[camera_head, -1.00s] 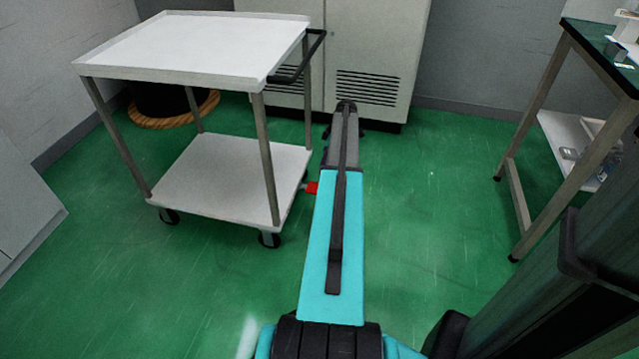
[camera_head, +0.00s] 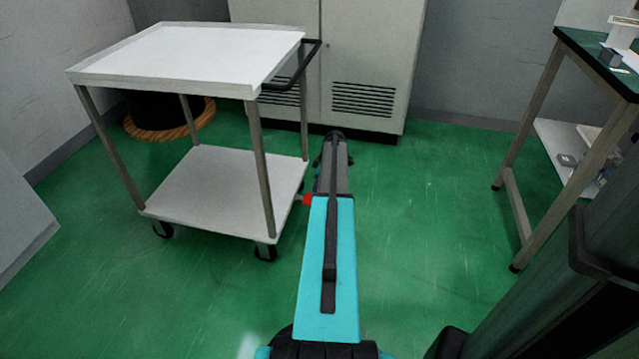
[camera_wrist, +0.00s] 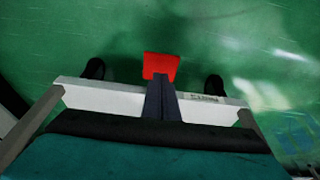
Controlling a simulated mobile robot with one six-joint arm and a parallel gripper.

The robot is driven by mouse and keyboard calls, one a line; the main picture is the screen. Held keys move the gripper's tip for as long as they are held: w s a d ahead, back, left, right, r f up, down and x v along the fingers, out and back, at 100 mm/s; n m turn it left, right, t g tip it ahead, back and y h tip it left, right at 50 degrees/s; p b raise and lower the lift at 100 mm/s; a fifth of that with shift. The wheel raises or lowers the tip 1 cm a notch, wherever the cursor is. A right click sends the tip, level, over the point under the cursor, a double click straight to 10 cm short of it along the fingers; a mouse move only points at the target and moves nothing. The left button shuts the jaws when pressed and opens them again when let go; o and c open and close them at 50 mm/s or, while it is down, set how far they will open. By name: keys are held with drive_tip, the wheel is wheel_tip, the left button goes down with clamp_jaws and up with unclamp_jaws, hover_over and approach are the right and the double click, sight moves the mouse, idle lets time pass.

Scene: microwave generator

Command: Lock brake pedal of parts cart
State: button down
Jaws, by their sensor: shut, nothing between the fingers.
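The white parts cart (camera_head: 110,75) stands left of my arm in the head view, with two shelves and a black handle (camera_head: 305,70). Its red brake pedal (camera_head: 307,199) shows low at the cart's right end, partly hidden by my arm. In the wrist view the red pedal (camera_wrist: 161,66) lies just beyond the fingertips. My gripper (camera_wrist: 160,80) is shut and empty, its dark fingers overlapping the pedal's near edge in the picture. I cannot tell whether they touch it. My arm hides the gripper in the head view. The pedal's height is hard to judge.
A grey cabinet (camera_head: 365,50) stands behind the cart, and a cable reel (camera_head: 165,120) stands behind it at left. A green-topped workbench (camera_head: 590,50) is at right. The green floor (camera_head: 430,200) between my arm and the bench is clear.

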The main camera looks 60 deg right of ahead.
drive_tip(key=shift+f+b, duration=0.7)
drive_tip(key=shift+f, duration=1.5)
drive_tip(key=shift+w+a, duration=0.1)
drive_tip(key=shift+w, duration=0.05)
